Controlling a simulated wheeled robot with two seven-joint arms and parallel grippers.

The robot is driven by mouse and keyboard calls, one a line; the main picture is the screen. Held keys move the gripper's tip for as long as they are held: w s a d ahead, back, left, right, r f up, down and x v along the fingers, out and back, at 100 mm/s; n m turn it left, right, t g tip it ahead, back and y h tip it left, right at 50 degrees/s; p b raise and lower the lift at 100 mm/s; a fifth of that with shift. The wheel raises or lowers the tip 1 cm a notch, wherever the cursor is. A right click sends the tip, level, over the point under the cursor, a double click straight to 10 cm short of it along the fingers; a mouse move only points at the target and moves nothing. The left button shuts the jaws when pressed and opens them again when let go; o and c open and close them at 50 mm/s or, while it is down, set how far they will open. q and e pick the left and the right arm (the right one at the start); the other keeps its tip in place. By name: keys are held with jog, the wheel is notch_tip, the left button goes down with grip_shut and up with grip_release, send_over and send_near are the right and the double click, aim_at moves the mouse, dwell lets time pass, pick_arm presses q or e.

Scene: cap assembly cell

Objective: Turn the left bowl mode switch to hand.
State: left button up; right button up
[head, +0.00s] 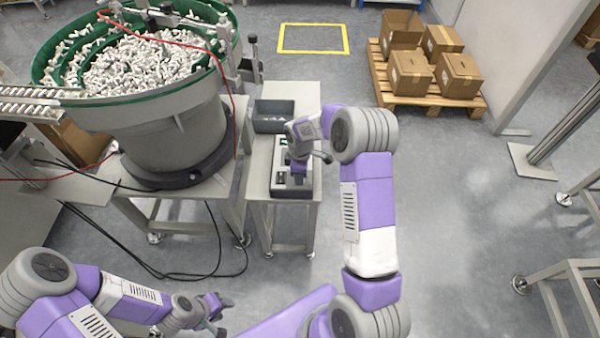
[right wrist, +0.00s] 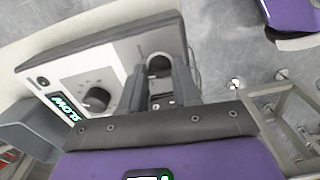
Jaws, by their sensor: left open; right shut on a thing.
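The control box (head: 291,191) stands on a narrow table beside the bowl feeder. It also shows tilted in the right wrist view (right wrist: 72,68), with a dark round knob (right wrist: 97,99) and a lit display reading SLOW (right wrist: 63,107). My right gripper (head: 297,170) is over the box; in the right wrist view its fingers (right wrist: 160,85) are shut on a switch at the panel, apparently the mode switch. The fingers hide most of the switch, so I cannot read its position. My left gripper (head: 221,304) is open and empty, low at the front left, away from the box.
The bowl feeder (head: 165,145), full of small white parts, stands left of the box. A grey bin (head: 273,116) sits behind the box on the same table. Black cables hang below the feeder. Cartons on a pallet (head: 430,101) stand at the back right.

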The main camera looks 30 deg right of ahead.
jog(key=m, duration=0.4)
jog(key=shift+m+p, duration=0.3)
jog(key=shift+p, duration=0.05)
jog(key=shift+m, duration=2)
jog(key=o, duration=1.1)
jog(key=shift+c, duration=0.2)
notch_tip(320, 180, up, 8)
jog(key=p, duration=0.2)
jog(key=shift+f+p, duration=0.2)
jog(key=shift+p, duration=0.1)
